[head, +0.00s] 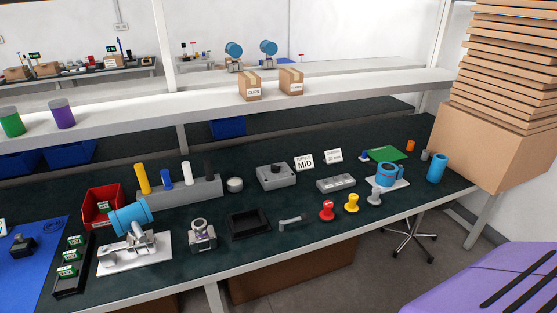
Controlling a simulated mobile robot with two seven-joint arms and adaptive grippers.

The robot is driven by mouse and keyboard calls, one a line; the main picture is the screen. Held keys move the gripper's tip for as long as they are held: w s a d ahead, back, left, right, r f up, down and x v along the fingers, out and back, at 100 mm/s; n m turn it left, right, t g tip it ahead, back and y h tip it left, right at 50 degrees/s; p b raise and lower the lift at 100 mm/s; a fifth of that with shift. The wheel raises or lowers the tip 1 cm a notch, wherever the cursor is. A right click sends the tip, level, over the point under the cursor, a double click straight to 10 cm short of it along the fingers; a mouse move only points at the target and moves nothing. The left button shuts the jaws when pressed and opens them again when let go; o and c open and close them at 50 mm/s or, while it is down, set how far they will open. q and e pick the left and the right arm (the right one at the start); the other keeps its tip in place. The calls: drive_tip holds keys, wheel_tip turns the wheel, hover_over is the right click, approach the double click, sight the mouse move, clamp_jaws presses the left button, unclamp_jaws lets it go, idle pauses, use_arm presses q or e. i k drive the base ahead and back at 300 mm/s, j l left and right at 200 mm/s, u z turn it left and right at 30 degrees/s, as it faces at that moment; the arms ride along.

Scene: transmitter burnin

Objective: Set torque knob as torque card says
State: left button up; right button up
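A grey box (278,179) with a dark round knob (277,168) on its top stands in the middle of the dark bench top. The knob is too small to read its setting. A white torque card (304,162) stands just behind and right of the box and reads "TORQUE MID". A second white card (333,156) stands right of it; its text is too small to read surely. Neither of my grippers is in view.
A grey metal block (336,183) lies right of the box, and a black tray (249,223) in front. Red (327,210), yellow (351,203) and grey (374,196) knob-shaped pieces stand near the front edge. A rack (180,191) of coloured cylinders is left. A shelf (220,100) runs above the bench's rear.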

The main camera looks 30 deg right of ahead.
sight(275, 169)
drive_tip(key=l+u, duration=0.1)
drive_tip(key=l, duration=0.45)
drive_tip(key=l+u, duration=0.1)
drive_tip(key=l, duration=0.45)
drive_tip(key=l+u, duration=0.15)
drive_tip(key=l, duration=0.4)
drive_tip(key=k+l+u, duration=0.1)
drive_tip(key=l, duration=0.45)
drive_tip(key=k+l+u, duration=0.1)
drive_tip(key=l, duration=0.45)
drive_tip(key=k+l+u, duration=0.1)
drive_tip(key=l, duration=0.4)
